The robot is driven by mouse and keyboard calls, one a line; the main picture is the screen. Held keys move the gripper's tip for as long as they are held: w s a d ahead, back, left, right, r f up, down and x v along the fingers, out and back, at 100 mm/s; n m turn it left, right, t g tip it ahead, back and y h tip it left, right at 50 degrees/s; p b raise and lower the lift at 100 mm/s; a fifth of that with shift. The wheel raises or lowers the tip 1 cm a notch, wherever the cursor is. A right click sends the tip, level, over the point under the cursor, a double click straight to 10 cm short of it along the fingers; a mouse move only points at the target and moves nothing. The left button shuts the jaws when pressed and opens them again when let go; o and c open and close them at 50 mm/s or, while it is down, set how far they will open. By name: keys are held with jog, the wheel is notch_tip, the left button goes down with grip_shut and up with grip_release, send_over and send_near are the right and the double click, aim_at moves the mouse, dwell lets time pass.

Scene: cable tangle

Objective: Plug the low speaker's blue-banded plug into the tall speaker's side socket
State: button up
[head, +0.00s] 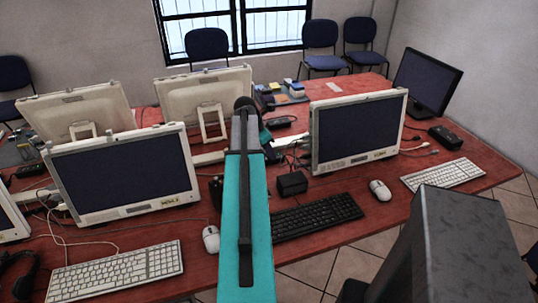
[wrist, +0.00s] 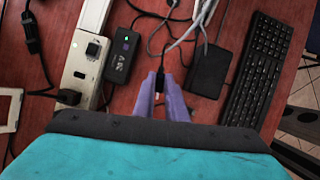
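My gripper (wrist: 160,84) has two purple fingers close together in the wrist view. A black plug (wrist: 160,79) on a black cable fills the narrow gap between them, with a small pale end nearer the wrist. I see no blue band on it; the fingers may hide one. In the head view my teal arm hides the gripper. A low black box (wrist: 208,70) lies right of the fingers, also in the head view (head: 291,183). I cannot tell whether it is the low speaker. I cannot make out the tall speaker or its side socket.
A pale power strip (wrist: 89,62) and a black adapter (wrist: 123,55) lie left of the gripper. Grey cables (wrist: 194,25) run above it. A black keyboard (wrist: 256,70) is at the right. Monitors (head: 358,130) and a mouse (head: 380,190) stand around on the red table (head: 345,238).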

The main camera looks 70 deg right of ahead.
grip_shut()
jog(key=shift+s+a, duration=0.1)
jog(key=shift+a, duration=0.25)
jog(key=w+a+f+n+p, duration=0.1)
jog(key=w+a+p, duration=0.2)
jog(key=a, duration=0.7)
jog(key=shift+w+f+n+t+p, duration=0.2)
jog(key=shift+w+n+t+p, duration=0.1)
jog(key=shift+n+p, duration=0.15)
jog(key=shift+w+a, duration=0.1)
